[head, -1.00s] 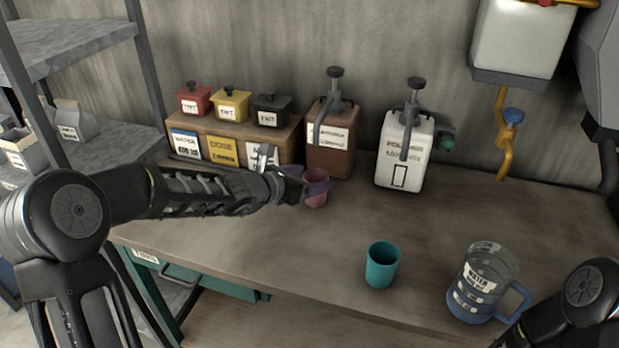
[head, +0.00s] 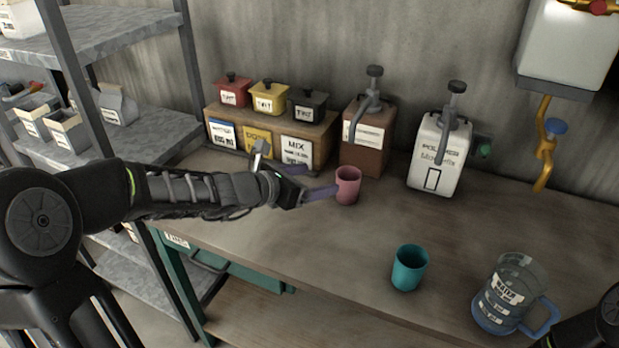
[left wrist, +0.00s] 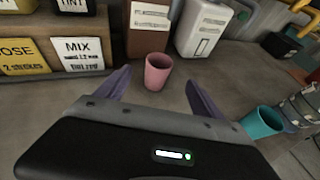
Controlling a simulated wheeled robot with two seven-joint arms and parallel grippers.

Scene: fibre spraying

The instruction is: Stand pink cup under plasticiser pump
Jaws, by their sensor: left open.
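The pink cup (head: 348,186) stands upright on the bench, just in front of the brown pump box (head: 362,155), whose label I cannot read. The white pump box (head: 437,158), labelled something like polymer, stands to its right. My left gripper (head: 309,181) is open beside the cup, its purple fingers pointing at it. In the left wrist view the cup (left wrist: 158,72) stands beyond and between the open fingertips, with nothing gripped. Whether the cup is exactly below the brown pump's spout is hard to tell. Only part of my right arm shows; its gripper is out of view.
A teal cup (head: 410,268) and a clear jug with a blue handle (head: 509,295) stand near the bench's front right. A wooden rack (head: 268,135) with red, yellow and black pots stands at the back left. The middle of the bench (head: 400,220) is clear.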

